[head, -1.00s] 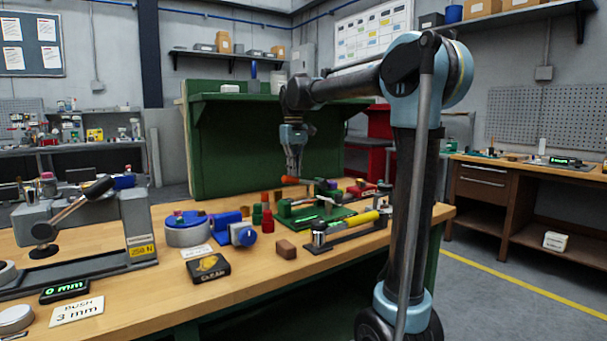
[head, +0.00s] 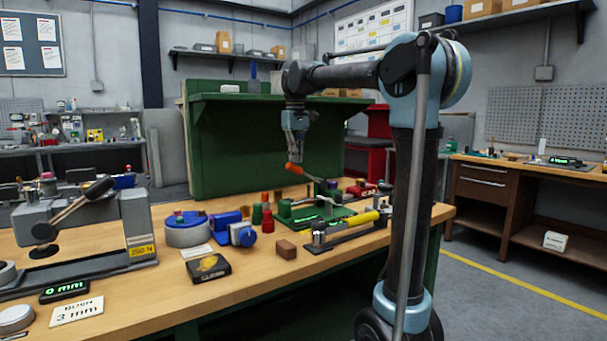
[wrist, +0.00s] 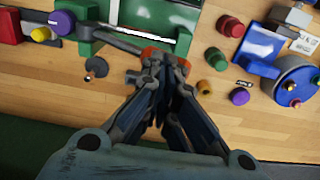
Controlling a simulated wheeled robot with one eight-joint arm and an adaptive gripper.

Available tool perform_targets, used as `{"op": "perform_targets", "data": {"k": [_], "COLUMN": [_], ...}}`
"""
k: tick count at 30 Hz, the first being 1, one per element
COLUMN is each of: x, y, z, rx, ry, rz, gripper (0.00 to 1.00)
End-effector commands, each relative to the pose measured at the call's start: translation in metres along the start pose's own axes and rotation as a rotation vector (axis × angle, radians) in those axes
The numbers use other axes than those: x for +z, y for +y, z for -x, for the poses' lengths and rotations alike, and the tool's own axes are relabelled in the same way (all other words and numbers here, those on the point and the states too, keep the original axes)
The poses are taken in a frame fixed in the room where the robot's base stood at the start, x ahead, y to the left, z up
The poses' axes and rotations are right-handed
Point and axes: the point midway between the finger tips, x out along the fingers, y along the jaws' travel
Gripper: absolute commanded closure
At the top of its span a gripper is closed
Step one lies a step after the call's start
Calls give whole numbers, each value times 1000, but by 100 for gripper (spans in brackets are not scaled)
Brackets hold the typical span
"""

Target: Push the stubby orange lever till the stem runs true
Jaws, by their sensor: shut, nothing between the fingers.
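The lever's orange grip (head: 294,168) shows in the head view at the end of a grey rod, angled up above the green fixture (head: 304,211) on the bench. My gripper (head: 297,157) is just above the grip, pointing down. In the wrist view, my gripper (wrist: 167,72) is shut, with nothing between its fingers. The orange grip (wrist: 170,54) lies right at the fingertips, partly hidden by them; I cannot tell whether they touch. Its grey rod (wrist: 122,40) runs left to the green fixture (wrist: 83,48). The stem cannot be made out clearly.
A green panel (head: 262,150) rises behind. Bare wood (wrist: 245,130) shows nearby.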

Motion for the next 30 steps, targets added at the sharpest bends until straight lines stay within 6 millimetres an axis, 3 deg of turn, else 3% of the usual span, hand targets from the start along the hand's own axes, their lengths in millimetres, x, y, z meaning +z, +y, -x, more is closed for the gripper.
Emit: {"op": "perform_targets", "data": {"k": [18, 30], "x": [0, 0], "y": [2, 2], "z": [11, 36], "rx": [0, 0], "ry": [0, 0], "rz": [0, 0], "gripper": [100, 100]}}
